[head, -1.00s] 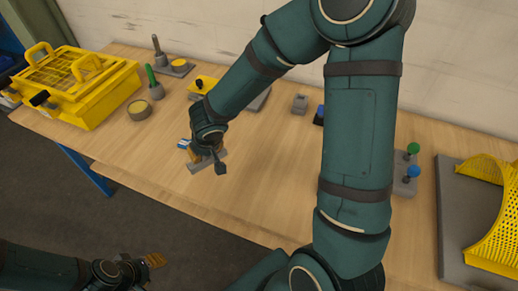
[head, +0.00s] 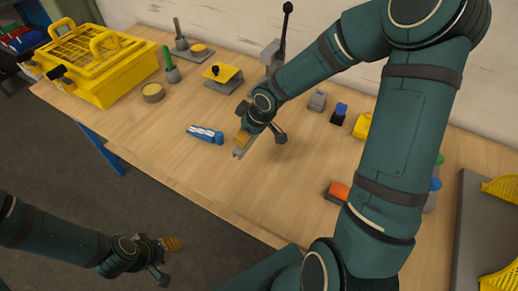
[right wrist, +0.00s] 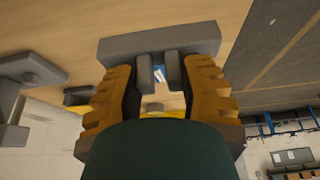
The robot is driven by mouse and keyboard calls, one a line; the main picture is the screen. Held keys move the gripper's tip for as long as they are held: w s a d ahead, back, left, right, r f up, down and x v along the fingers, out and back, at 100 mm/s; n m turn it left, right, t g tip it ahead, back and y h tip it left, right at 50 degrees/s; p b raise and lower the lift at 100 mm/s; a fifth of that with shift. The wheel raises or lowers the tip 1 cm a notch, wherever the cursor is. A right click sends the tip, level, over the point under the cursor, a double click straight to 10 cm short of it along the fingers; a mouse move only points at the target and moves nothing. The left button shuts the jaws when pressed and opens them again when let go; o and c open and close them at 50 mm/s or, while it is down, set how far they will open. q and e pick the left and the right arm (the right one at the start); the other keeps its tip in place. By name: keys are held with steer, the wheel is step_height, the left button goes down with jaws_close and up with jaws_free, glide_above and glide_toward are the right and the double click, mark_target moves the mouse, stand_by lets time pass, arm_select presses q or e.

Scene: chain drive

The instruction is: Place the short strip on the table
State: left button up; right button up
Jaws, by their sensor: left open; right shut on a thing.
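A short grey bar, which I take for the short strip (right wrist: 160,42), lies across the fingertips of my right gripper in the right wrist view. In the head view my right gripper (head: 241,143) is shut on this strip (head: 239,153) over the middle of the table (head: 200,172). Whether the strip touches the tabletop is hard to tell. My left gripper (head: 170,257) is open and empty, low in front of the table's edge.
A blue and white piece (head: 205,134) lies left of my right gripper. A yellow-topped block (head: 222,75) and a grey lever device (head: 272,52) stand behind. An orange-ended block (head: 338,191) is at right. The front middle is clear.

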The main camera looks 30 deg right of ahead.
mark_target(250, 142)
step_height(250, 142, down, 6)
steer(key=b, duration=0.2)
steer(key=shift+r+b, duration=0.15)
steer(key=shift+b, duration=0.2)
steer(key=shift+f+b, duration=1.05)
steer(key=shift+f, duration=1.1)
steer(key=shift+f, duration=0.15)
steer(key=o, duration=1.1)
